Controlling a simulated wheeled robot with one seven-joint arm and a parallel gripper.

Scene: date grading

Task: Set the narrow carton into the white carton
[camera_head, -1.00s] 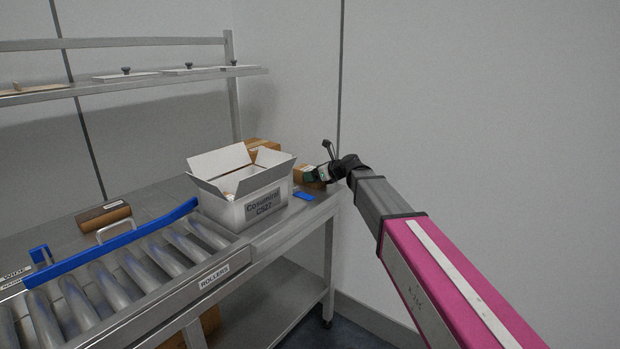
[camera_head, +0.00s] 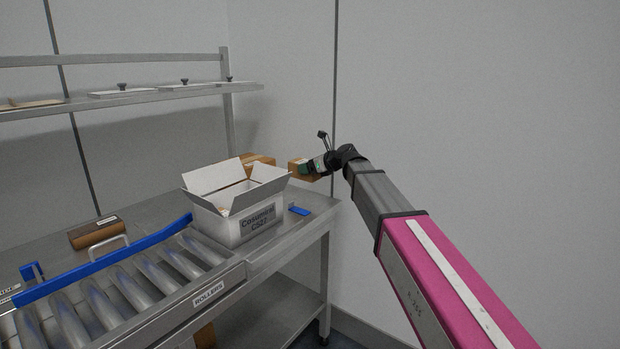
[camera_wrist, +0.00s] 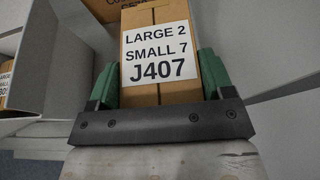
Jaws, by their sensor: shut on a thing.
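The narrow carton (camera_wrist: 161,55) is brown cardboard with a white label reading "LARGE 2 SMALL 7 J407". My gripper (camera_wrist: 160,90) is shut on it, with a green finger on each side. In the head view the narrow carton (camera_head: 301,169) is held above the bench, to the right of the white carton. The white carton (camera_head: 250,224) stands on the bench with its flaps open, labelled "Casumiral". Something brown shows inside it. Part of it shows at the left of the wrist view (camera_wrist: 62,60), with a labelled brown thing inside.
A brown box (camera_head: 258,161) stands behind the white carton. A blue object (camera_head: 299,210) lies to its right. The roller track (camera_head: 150,277) with a blue rail (camera_head: 105,261) and a dark brown block (camera_head: 94,233) are at left. A shelf (camera_head: 150,97) hangs above.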

